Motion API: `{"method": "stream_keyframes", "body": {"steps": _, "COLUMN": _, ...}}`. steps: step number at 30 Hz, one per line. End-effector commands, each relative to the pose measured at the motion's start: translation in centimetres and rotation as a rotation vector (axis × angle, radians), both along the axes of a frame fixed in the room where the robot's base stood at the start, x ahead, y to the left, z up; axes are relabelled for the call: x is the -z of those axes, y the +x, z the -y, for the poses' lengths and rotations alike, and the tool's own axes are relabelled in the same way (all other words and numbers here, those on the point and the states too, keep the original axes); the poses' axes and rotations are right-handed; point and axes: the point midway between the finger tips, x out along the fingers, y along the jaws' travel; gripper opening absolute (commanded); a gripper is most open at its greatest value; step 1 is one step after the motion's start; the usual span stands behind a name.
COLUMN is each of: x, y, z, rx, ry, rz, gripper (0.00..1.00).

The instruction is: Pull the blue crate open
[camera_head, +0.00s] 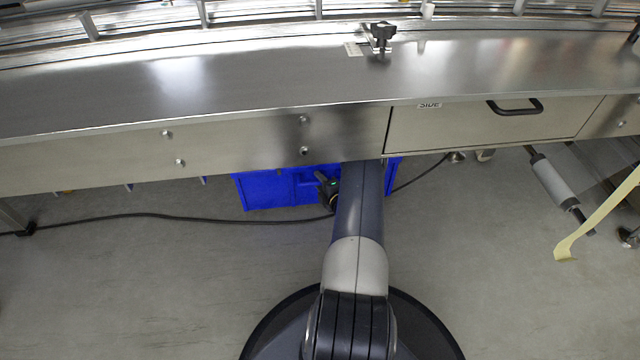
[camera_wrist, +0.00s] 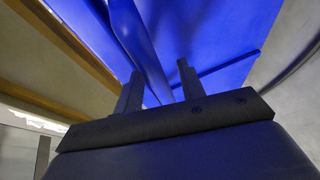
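The blue crate (camera_head: 265,190) is on the floor under the steel machine table, its upper part hidden by the table edge. My arm covers part of its right side. My gripper (camera_head: 328,188) is at the crate's front face, partly hidden by my arm. In the wrist view, the crate (camera_wrist: 215,35) fills the upper middle. There my gripper (camera_wrist: 161,68) has its two dark fingers apart, pointing at the crate. A blue ridge of the crate runs down toward the space between the fingers. I cannot tell whether either finger touches it.
The steel table (camera_head: 240,85) overhangs the crate closely. A drawer with a black handle (camera_head: 515,106) is to the right. A grey roller (camera_head: 553,180) hangs at right. The floor at left is mostly clear.

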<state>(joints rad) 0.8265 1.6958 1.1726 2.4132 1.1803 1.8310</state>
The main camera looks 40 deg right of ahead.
Motion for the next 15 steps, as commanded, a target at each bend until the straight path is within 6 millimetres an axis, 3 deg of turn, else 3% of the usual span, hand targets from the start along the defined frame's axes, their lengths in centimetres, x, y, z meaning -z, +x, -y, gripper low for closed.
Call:
{"method": "stream_keyframes", "body": {"steps": 5, "x": -0.05, "y": 0.01, "z": 0.01, "rx": 0.0, "ry": 0.0, "rz": 0.0, "gripper": 0.38}}
{"method": "stream_keyframes", "body": {"steps": 15, "x": -0.03, "y": -0.02, "z": 0.0, "rx": 0.0, "ry": 0.0, "rz": 0.0, "gripper": 0.1}}
